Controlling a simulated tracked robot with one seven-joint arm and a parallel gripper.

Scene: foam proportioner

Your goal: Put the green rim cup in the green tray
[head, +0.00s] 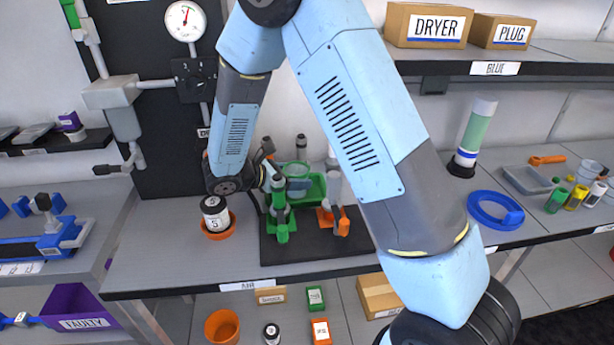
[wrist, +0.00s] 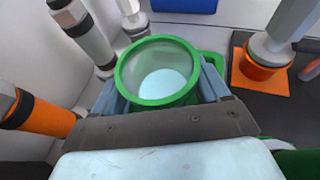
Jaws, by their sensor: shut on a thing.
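The green rim cup, a clear cup with a green rim (wrist: 158,72), sits between the fingers of my gripper (wrist: 165,88) in the wrist view. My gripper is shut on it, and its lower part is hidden. In the head view the cup (head: 296,169) shows beside my dark wrist, overlapping the green tray (head: 317,187) on the black mat. I cannot tell whether the cup touches the tray. My upper arm partly blocks the view.
A green valve fitting (head: 281,222) stands just in front of the tray, and an orange-based fitting (head: 335,220) stands to its right. A black-and-white jar in an orange dish (head: 219,231) is at left. A blue ring (head: 495,210) lies at right.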

